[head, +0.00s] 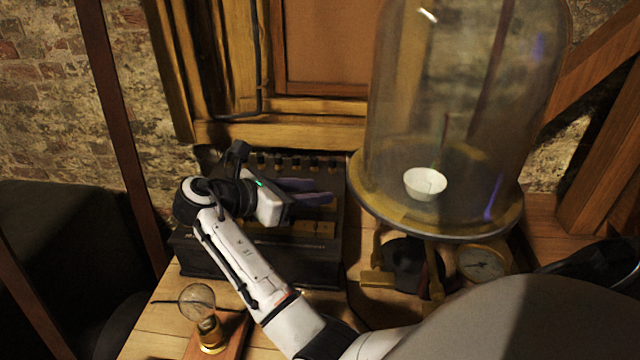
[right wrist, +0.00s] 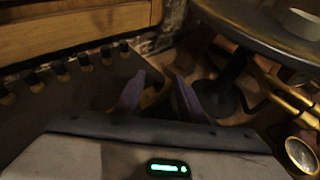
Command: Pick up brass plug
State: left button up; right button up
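A dark box (head: 207,258) stands on the wooden table, with several dark-topped plugs (head: 280,163) in a row along its back edge. The plugs also show at the left of the right wrist view (right wrist: 57,67). Yellow brass strips (head: 318,229) lie on the box's top. I cannot tell which piece is the brass plug. My right gripper (head: 325,191) is over the box, its two purple fingers apart. In the right wrist view the gripper (right wrist: 157,76) shows nothing held between the fingertips. The arm and gripper hide part of the box's top. My left gripper is not in view.
A glass bell jar (head: 450,90) on a round plate (head: 390,215) stands right of the box, with a white bowl (head: 425,186) inside. A round gauge (head: 483,263) sits below it. A small bulb on a brass holder (head: 210,332) stands front left. A wooden frame backs the table.

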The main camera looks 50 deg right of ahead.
grip_shut()
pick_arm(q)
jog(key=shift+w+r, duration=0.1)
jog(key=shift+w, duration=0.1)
